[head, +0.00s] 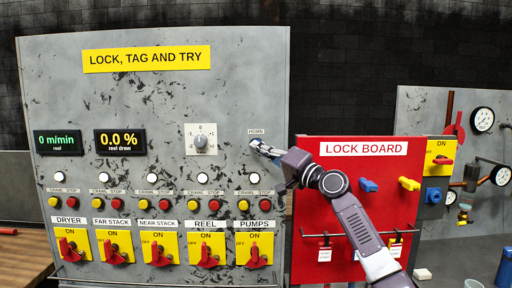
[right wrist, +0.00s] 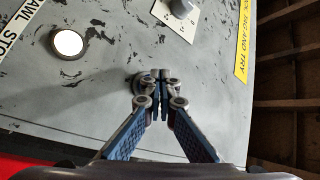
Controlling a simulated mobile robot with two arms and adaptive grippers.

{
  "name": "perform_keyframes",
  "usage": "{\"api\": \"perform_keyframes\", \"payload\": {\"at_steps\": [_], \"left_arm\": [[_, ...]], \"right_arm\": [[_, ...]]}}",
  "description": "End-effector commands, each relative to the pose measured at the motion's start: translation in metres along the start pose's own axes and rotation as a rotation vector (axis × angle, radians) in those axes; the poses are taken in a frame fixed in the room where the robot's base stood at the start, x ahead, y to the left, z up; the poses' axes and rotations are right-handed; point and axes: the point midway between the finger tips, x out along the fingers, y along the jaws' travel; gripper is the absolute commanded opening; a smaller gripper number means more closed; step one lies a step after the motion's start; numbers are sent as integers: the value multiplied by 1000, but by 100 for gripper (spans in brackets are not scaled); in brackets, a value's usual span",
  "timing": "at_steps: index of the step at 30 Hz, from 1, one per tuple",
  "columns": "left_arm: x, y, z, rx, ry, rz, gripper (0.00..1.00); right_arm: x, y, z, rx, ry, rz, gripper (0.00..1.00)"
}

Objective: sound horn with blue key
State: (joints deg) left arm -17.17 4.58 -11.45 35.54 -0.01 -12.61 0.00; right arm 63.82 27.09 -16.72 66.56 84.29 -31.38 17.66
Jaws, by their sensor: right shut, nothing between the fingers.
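The horn fixture (head: 255,143), under a small HORN label (head: 256,132), is on the upper right of the grey panel. My right gripper (head: 264,149) reaches it from the lower right, its shut fingertips at or just in front of it. In the right wrist view the fingertips (right wrist: 161,76) meet with nothing between them, and a dark round part (right wrist: 136,85) shows beside and behind them. The fingers partly hide the fixture, so I cannot tell whether a key is in it or whether they touch it. My left gripper is not in view.
The grey panel (head: 230,60) carries a dial (head: 201,141), several lamps, buttons and red-handled switches on yellow plates. The red lock board (head: 312,220) stands right of it, partly behind my right arm. A panel with gauges (head: 482,119) stands farther right.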

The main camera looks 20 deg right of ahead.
Motion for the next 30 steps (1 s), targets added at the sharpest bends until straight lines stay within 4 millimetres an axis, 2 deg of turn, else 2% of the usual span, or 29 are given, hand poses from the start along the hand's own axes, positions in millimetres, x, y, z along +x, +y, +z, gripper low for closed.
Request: {"api": "perform_keyframes", "payload": {"at_steps": [19,30], "left_arm": [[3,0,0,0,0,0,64],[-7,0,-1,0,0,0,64]], "right_arm": [[3,2,-3,0,2,-1,0],[-8,-7,6,-1,0,0,0]]}}
